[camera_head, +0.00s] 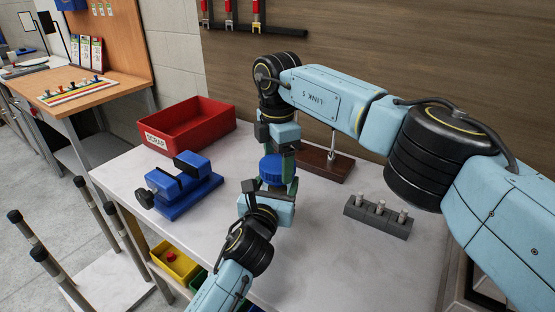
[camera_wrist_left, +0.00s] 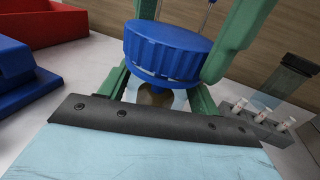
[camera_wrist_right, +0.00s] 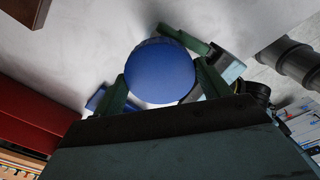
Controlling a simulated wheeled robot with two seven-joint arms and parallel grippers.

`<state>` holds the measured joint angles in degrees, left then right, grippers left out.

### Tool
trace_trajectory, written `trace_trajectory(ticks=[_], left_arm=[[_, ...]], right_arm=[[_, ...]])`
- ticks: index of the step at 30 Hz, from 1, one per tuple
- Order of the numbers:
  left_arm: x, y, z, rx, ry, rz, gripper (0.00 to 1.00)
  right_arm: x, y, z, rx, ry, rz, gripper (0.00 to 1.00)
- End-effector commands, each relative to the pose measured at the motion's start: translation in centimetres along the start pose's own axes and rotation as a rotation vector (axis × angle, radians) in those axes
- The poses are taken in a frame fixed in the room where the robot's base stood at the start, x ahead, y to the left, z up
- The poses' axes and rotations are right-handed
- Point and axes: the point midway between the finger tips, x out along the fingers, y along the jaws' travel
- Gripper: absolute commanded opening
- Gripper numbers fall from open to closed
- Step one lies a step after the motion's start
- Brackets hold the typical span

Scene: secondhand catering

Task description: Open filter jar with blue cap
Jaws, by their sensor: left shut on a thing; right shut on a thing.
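The filter jar's ribbed blue cap (camera_head: 272,168) stands over the middle of the pale table. In the left wrist view the cap (camera_wrist_left: 167,50) sits at the top of the clear jar (camera_wrist_left: 155,97), with something brownish inside. My left gripper (camera_head: 267,186) reaches in from the front and is shut on the jar body below the cap. My right gripper (camera_head: 282,160) comes from above and behind, its green fingers shut on the cap's sides. The cap's round top fills the middle of the right wrist view (camera_wrist_right: 160,70). Most of the jar is hidden; I cannot tell whether the cap is loose.
A red scrap bin (camera_head: 168,139) and a blue vise (camera_head: 187,196) stand to the left. A brown stand (camera_head: 325,165) with a metal rod is behind the jar. A grey block with several pegs (camera_head: 378,218) lies to the right. The right front table is clear.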

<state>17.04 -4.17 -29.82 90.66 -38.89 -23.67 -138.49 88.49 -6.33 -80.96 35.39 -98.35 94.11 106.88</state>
Motion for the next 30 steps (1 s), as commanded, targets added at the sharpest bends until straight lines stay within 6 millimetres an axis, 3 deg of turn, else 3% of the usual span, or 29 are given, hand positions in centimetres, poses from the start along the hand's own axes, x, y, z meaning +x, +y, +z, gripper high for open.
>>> trace_trajectory(ticks=[30], left_arm=[[-0.04,-0.09,-0.07,0.003,0.001,-0.002,0.0]], right_arm=[[-0.24,0.06,-0.01,-1.909,-0.005,0.003,0.48]])
